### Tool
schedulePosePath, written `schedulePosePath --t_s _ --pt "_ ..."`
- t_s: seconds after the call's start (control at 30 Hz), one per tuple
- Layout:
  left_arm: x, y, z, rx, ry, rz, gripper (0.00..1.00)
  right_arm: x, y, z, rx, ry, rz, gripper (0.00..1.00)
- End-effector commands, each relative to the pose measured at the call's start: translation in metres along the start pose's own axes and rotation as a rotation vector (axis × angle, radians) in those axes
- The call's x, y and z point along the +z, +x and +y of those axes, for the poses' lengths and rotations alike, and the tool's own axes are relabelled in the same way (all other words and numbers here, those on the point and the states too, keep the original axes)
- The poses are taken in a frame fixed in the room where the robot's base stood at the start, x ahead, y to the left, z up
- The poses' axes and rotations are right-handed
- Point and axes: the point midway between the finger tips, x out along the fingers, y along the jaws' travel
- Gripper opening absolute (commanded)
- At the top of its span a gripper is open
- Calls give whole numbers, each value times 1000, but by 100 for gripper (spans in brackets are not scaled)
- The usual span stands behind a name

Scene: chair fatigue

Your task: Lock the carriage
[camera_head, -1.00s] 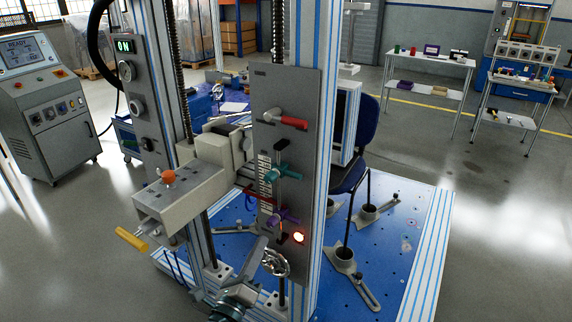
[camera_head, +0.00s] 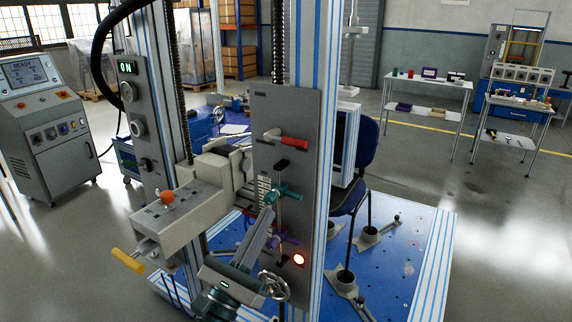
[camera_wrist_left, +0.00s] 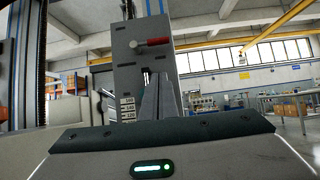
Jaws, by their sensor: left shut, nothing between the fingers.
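A grey upright panel (camera_head: 300,130) carries a red-handled lever (camera_head: 291,139), a teal-handled lever (camera_head: 286,194) and a purple handle (camera_head: 252,241), partly hidden by my arm. The red lever also shows above the fingers in the left wrist view (camera_wrist_left: 152,42). A beige carriage block (camera_head: 180,214) with an orange knob (camera_head: 168,197) and a yellow handle (camera_head: 128,260) stands left of the panel. My left gripper (camera_head: 268,213) is shut and empty, pointing up just below the teal lever; contact cannot be told. Its fingers show in the left wrist view (camera_wrist_left: 158,95). My right gripper is not in view.
A handwheel (camera_head: 274,288) and a lit round lamp (camera_head: 299,259) are low on the panel. Blue-white posts (camera_head: 312,190) flank it. A blue base plate (camera_head: 395,260) with clamps and a chair (camera_head: 362,165) lies behind. A control console (camera_head: 35,130) stands left.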

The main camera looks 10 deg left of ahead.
Motion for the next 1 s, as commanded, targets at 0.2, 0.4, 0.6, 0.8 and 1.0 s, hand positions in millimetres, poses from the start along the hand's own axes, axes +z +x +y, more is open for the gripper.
schedulePosePath --t_s 0.2,0.4,0.6,0.8,1.0 --pt "1 8 0 1 -2 0 0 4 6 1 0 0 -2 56" --pt "2 23 0 1 -2 -1 0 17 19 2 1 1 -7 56" --pt "4 52 0 0 -2 -1 0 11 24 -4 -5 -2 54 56" --pt "4 86 0 1 -3 -1 0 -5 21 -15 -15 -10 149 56" --pt "9 108 0 0 -2 1 0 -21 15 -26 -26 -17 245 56"
